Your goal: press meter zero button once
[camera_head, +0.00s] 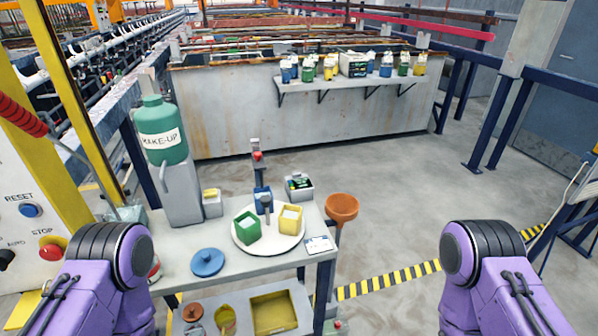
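A small grey box-shaped meter (299,187) with a dark face and green markings stands at the back right of the grey table (185,267). Its zero button is too small to make out. A similar pale box with a dark, green-marked face (353,64) stands on the wall shelf among the bottles. Only purple and black links of my two arms show, at the lower left and lower right. Neither of my grippers is in view.
A round white tray (268,250) holds green, yellow and blue containers in front of the meter. A green MAKE-UP jug (161,131) stands on a grey stand at left. An orange funnel (341,207) is at the table's right edge. A control panel (30,222) stands far left.

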